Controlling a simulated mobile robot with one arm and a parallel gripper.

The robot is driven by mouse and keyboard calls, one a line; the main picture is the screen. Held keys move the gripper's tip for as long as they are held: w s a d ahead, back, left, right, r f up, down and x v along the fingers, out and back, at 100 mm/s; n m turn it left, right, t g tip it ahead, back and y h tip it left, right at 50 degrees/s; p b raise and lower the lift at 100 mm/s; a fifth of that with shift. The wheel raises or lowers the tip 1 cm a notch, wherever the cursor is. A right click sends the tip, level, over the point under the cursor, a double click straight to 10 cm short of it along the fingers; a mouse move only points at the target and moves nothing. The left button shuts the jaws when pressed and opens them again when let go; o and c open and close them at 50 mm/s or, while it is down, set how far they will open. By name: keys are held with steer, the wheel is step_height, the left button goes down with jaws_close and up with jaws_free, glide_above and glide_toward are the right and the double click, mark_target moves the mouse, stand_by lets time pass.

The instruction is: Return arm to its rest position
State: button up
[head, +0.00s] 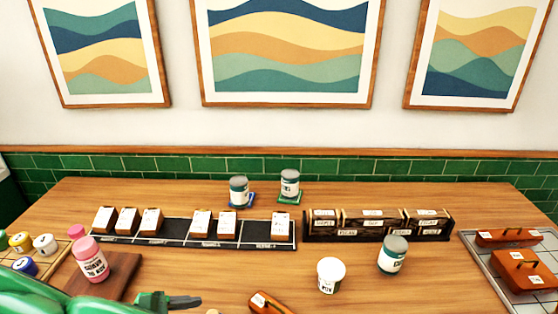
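My green arm reaches in from the bottom left corner of the head view, low over the front left of the table. The dark end of my gripper (168,301) shows at the bottom edge, pointing right, just right of a brown board. The finger gap is not clear, so I cannot tell whether it is open or shut. I see nothing held in the visible part. The rest of the gripper is hidden or out of frame.
Near my arm, a pink bottle (92,260) stands on the brown board (122,268). A white tub (330,275), a grey-lidded jar (392,255) and a brown block (266,303) are to the right. A black card tray (255,234) and dark rack (440,227) lie behind.

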steer(key=w+d+r+m+g+y, duration=0.15)
steer(key=d+m+g, duration=0.35)
steer(key=d, duration=0.5)
steer(key=w+d+r+m+g+y, duration=0.1)
steer(key=d+r+m+g+y, duration=0.15)
steer(key=d+m, duration=0.55)
steer(key=s+d+r+m+y, duration=0.2)
steer(key=s+d+m+y, duration=0.1)
steer(key=s+d, duration=0.3)
steer(key=s+d+r+m+y, duration=0.3)
steer(key=s+d+m, duration=0.3)
steer(key=d, duration=0.3)
steer(key=shift+s+m, duration=0.15)
steer(key=shift+m, duration=0.15)
